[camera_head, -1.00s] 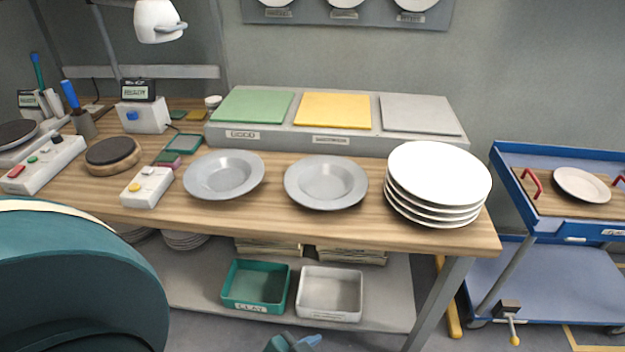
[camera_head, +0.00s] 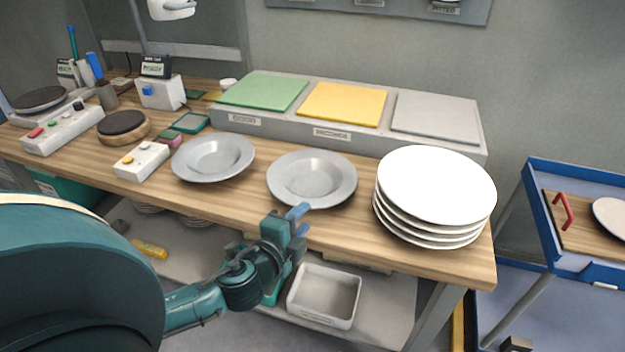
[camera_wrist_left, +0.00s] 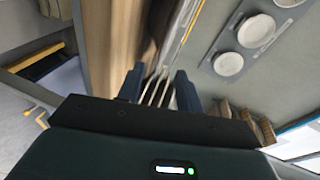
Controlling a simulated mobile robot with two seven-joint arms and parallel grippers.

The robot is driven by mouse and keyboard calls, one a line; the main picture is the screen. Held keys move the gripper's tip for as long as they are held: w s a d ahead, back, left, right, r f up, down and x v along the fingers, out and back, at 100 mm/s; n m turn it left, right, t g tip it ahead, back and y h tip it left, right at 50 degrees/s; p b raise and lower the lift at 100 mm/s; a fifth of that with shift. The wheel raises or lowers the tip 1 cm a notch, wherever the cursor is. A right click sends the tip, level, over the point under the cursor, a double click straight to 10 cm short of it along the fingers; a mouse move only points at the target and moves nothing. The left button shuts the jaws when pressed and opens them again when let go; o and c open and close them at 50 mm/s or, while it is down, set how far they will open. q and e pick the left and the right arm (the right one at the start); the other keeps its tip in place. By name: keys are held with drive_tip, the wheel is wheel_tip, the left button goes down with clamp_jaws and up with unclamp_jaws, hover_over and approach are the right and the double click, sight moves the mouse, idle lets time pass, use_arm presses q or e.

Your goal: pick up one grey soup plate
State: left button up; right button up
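Two grey soup plates lie on the wooden worktop in the head view, a left one (camera_head: 212,158) and a right one (camera_head: 312,178). Both are upright and empty. My left gripper (camera_head: 299,222) is at the table's front edge, just in front of the right grey plate, with blue fingertips near its rim. I cannot tell whether they touch it. In the left wrist view my left gripper (camera_wrist_left: 159,92) has its fingers apart, and several thin pale edges show between them. My right gripper is not in view.
A stack of white plates (camera_head: 436,190) stands right of the grey plates. A long block with green, yellow and grey pads (camera_head: 343,105) is behind them. A button box (camera_head: 142,160) is at left. A white bin (camera_head: 325,294) sits on the lower shelf; a blue cart (camera_head: 580,170) is at right.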

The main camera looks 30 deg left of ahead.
use_arm(q)
drive_tip(key=shift+a+p+x, duration=0.2)
drive_tip(key=shift+x, duration=1.35)
drive_tip(key=shift+a+p+x, duration=0.2)
drive_tip(key=shift+x, duration=1.35)
drive_tip(key=shift+s, duration=0.1)
clamp_jaws()
drive_tip(key=shift+r, duration=0.1)
